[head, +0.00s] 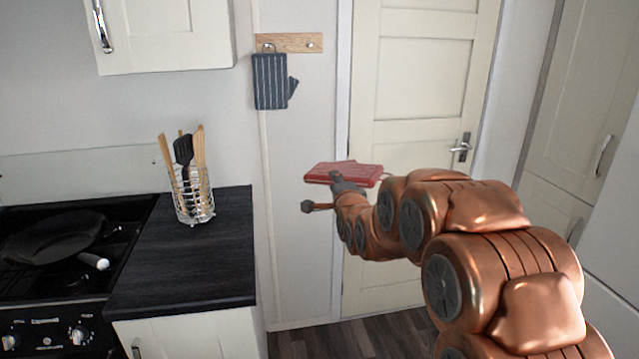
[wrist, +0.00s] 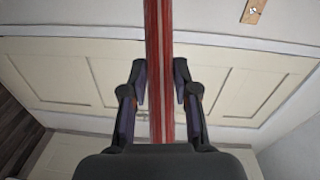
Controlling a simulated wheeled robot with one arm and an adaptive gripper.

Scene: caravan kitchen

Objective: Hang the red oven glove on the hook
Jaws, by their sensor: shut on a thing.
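The red oven glove (head: 345,172) is held roughly flat in the air in front of the white door. My gripper (head: 346,186) is shut on it. In the wrist view the glove (wrist: 159,50) shows edge-on as a red strip between the fingers of my gripper (wrist: 160,98). The wooden hook rail (head: 287,42) is on the wall, above and left of the glove in the head view. Its right hook (head: 311,44) is bare. A dark striped oven glove (head: 270,82) hangs on its left hook. In the wrist view the rail (wrist: 254,11) shows at the top right.
A worktop (head: 190,260) with a wire utensil holder (head: 193,198) stands at the left, beside a hob with a black pan (head: 50,238). A wall cupboard (head: 165,35) is left of the rail. The door (head: 420,100) has a handle (head: 461,148).

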